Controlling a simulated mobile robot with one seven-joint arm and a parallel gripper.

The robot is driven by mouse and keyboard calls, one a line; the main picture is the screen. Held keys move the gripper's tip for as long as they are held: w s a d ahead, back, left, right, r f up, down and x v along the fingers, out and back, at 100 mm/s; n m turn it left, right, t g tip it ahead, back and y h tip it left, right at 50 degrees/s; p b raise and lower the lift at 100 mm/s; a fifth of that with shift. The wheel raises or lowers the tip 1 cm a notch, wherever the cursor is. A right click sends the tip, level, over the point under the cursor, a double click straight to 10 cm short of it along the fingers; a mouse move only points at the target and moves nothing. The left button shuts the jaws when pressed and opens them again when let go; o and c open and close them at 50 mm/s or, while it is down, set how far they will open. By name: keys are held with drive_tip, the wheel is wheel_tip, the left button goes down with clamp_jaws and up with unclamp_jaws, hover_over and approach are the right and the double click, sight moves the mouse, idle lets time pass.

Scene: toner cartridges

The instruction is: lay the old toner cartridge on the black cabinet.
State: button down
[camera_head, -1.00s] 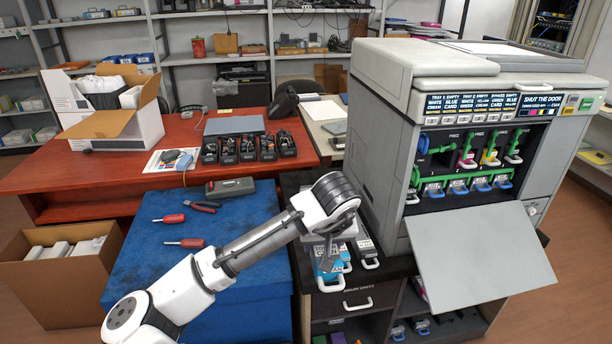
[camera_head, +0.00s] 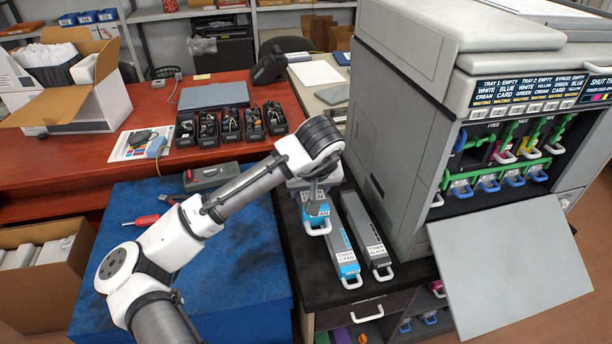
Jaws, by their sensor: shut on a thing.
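My gripper (camera_head: 316,192) is shut on a toner cartridge (camera_head: 315,218) with a cyan label and a white handle. The fingers are mostly hidden by the wrist. The held cartridge is over the left part of the black cabinet top (camera_head: 305,268); I cannot tell whether it touches the surface. A cartridge marked "toner cyan" (camera_head: 346,262) lies on the cabinet just to its right, partly behind it. A cartridge marked "toner black" (camera_head: 366,232) lies to the right of that one.
The large grey printer (camera_head: 400,130) stands on the right, its front door (camera_head: 510,265) hanging open beside the cabinet. The blue-topped table (camera_head: 235,265) adjoins the cabinet on the left, with a grey case (camera_head: 212,177) and a red-handled tool (camera_head: 146,220). The cabinet's front-left top is clear.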

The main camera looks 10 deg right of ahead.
wheel_tip(320, 180, down, 25)
drive_tip(key=b, duration=1.8)
drive_tip(key=shift+r, duration=0.15)
drive_tip(key=shift+f+b, duration=0.5)
drive_tip(key=shift+c, duration=2.4)
unclamp_jaws()
drive_tip(key=p+v, duration=0.1)
drive_tip(key=v, duration=1.2)
drive_tip(key=shift+s+r, duration=0.2)
drive_tip(key=shift+r, duration=0.15)
